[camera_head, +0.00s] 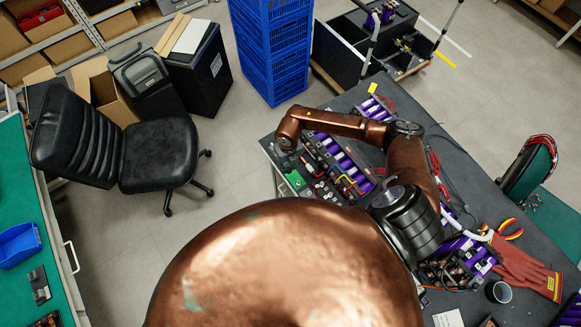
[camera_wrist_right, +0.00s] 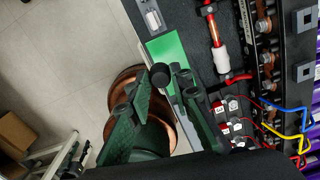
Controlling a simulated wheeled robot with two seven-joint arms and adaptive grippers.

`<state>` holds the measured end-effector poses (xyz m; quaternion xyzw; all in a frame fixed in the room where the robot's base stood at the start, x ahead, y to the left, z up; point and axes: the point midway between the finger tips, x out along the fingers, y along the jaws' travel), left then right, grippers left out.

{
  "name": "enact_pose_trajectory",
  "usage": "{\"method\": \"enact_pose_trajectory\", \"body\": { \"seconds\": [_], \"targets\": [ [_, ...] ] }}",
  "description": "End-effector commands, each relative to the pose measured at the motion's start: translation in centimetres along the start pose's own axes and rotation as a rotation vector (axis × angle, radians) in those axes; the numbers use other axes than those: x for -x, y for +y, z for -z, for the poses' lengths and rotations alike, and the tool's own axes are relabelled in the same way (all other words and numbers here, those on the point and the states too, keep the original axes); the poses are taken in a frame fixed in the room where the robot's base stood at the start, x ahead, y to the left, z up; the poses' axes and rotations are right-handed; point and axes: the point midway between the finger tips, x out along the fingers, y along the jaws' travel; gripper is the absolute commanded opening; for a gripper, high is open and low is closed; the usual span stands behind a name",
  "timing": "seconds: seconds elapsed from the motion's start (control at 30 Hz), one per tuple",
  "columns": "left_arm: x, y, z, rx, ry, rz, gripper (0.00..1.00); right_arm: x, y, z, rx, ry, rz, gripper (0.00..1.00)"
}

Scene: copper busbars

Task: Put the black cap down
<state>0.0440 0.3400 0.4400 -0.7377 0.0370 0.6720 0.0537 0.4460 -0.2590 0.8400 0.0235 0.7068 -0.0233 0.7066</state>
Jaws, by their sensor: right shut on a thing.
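The black cap (camera_wrist_right: 160,76) is a small dark round piece between the two green fingertips in the right wrist view. My right gripper (camera_wrist_right: 161,82) is shut on it and holds it near the bench edge, close to a green plate (camera_wrist_right: 166,49). In the head view my right gripper (camera_head: 287,145) is at the left edge of the dark workbench (camera_head: 452,152), largely hidden by its own wrist; the cap cannot be made out there. My left gripper is not in view.
Battery modules with purple cells (camera_head: 338,152), busbars and coloured wires crowd the bench beside the gripper. Red gloves (camera_head: 520,268) and a cup (camera_head: 498,292) lie at the right. Blue crates (camera_head: 272,50) and a black chair (camera_head: 155,155) stand on the floor.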

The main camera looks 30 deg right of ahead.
Motion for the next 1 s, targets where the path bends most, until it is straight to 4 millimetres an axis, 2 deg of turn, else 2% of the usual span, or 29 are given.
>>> {"method": "enact_pose_trajectory", "body": {
  "seconds": [0.3,0.5,0.9,0.93,1.0],
  "targets": [
    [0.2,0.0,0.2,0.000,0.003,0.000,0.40,-2.5,-1.5,-1.3,0.000,0.001,0.000,0.04],
    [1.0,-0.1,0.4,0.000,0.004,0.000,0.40,-4.9,-1.3,-1.3,0.000,0.001,-0.001,0.04],
    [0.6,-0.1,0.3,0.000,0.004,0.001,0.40,-5.7,-1.4,-1.3,0.001,0.000,0.000,0.04],
    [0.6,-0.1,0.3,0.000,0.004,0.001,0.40,-5.7,-1.4,-1.3,0.001,0.000,0.000,0.20],
    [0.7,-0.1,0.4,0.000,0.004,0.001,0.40,-5.6,-1.4,-1.3,0.001,0.000,0.000,0.25]
  ]
}}
